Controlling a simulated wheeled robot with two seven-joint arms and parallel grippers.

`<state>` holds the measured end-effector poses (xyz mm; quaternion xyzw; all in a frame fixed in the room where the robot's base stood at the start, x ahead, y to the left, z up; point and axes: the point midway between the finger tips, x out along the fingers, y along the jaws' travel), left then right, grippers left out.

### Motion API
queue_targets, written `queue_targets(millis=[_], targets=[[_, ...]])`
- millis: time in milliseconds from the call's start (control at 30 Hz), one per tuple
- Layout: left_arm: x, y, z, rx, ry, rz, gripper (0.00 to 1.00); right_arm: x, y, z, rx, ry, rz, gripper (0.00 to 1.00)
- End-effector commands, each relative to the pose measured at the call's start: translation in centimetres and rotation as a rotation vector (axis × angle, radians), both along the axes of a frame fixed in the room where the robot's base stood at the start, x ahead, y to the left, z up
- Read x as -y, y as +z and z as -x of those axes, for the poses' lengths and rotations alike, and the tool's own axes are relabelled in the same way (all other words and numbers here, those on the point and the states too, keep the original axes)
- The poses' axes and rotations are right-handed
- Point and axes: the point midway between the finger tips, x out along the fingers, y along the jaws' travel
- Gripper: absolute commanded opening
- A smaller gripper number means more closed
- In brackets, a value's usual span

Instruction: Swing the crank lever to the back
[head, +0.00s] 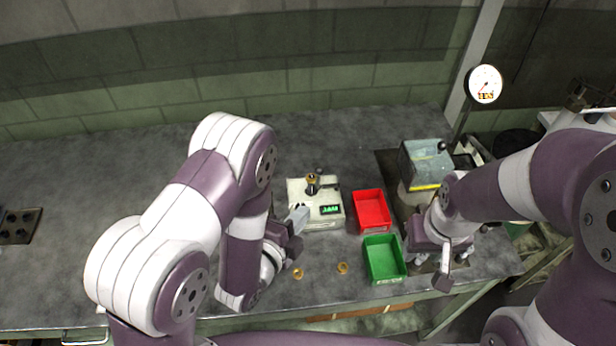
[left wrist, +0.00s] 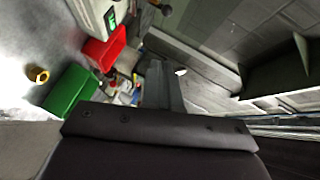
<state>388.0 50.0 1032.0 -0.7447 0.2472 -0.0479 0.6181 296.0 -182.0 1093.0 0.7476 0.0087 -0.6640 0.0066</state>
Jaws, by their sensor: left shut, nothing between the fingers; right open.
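The bolt former (head: 427,168) stands at the right of the bench, a box with a clear cover and a yellow strip. A black knob (head: 442,146) shows at its top right; I cannot tell whether it belongs to the crank lever. No lever is clearly visible, and my right arm hides part of the machine. My right gripper (head: 440,268) is open and empty, in front of the machine, near the bench's front edge. My left gripper (head: 301,216) is shut and empty beside the scale, away from the machine.
The scale (head: 330,219) with a lit display carries a brass part (head: 312,183). A red bin (head: 371,209) and a green bin (head: 384,258) lie between my grippers. Brass nuts (head: 342,268) lie in front. A dial gauge (head: 485,84) rises behind. The bench's left is mostly clear.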

Motion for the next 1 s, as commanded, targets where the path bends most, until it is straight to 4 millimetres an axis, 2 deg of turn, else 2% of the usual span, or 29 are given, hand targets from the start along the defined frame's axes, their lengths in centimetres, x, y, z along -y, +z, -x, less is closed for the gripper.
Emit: queue_targets(millis=[333, 467, 900, 1000], targets=[[0.1, 0.2, 0.1, 0.019, -0.006, -0.005, 0.00, 0.0, 0.0, 0.0, 0.000, 0.000, 0.000, 0.43], [0.5, 0.1, -0.8, 0.019, -0.006, -0.005, 0.00, 0.0, 0.4, 0.0, 0.000, 0.000, 0.000, 0.43], [4.4, -1.7, -8.7, 0.020, -0.005, -0.004, 0.00, 0.0, 3.0, 0.0, 0.000, 0.000, 0.000, 0.43], [3.8, -2.3, -10.2, 0.016, -0.001, -0.004, 0.00, 0.0, 3.6, 0.0, 0.000, 0.000, 0.000, 0.43]])
